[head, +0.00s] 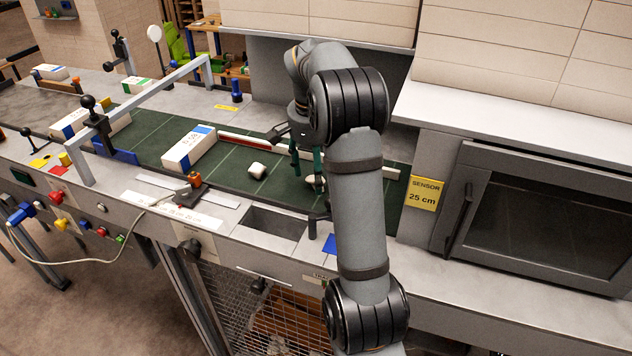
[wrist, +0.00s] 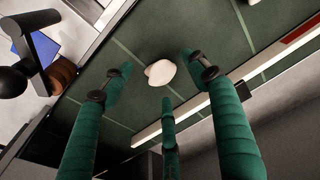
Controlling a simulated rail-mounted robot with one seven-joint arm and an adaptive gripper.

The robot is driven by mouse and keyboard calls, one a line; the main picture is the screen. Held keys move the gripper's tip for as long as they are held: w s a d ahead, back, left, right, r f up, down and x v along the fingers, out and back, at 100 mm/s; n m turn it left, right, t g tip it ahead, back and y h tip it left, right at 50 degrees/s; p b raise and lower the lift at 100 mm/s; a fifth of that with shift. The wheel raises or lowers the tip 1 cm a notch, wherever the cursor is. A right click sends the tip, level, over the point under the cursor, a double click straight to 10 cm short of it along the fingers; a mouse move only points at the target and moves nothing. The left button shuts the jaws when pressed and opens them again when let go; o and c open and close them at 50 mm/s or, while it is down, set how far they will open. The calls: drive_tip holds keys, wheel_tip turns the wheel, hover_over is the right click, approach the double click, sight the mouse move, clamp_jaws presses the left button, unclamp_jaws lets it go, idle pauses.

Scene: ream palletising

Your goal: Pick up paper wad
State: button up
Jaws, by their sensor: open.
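A white crumpled paper wad (head: 312,181) lies on the green belt (head: 228,170), partly hidden behind my arm in the head view. In the wrist view the same wad (wrist: 160,72) shows whole, as a small off-white lump near the fingertips. My gripper (head: 305,170) points down at the belt above this wad. Its green fingers are spread apart and empty in the wrist view (wrist: 159,82). I cannot tell whether any finger touches the wad. A second small white lump (head: 257,171) lies on the belt to the left.
A white and blue paper ream (head: 189,149) lies on the belt further left, with more reams beyond. A pale rail with a red strip (head: 250,142) runs along the belt's back. A sensor sign (head: 425,193) and a dark-doored cabinet (head: 545,220) stand at right.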

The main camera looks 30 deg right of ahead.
wheel_tip(320, 180, down, 2)
drive_tip(key=shift+w+d+f, duration=0.1)
drive_tip(key=shift+w+d, duration=0.05)
drive_tip(key=c, duration=0.9)
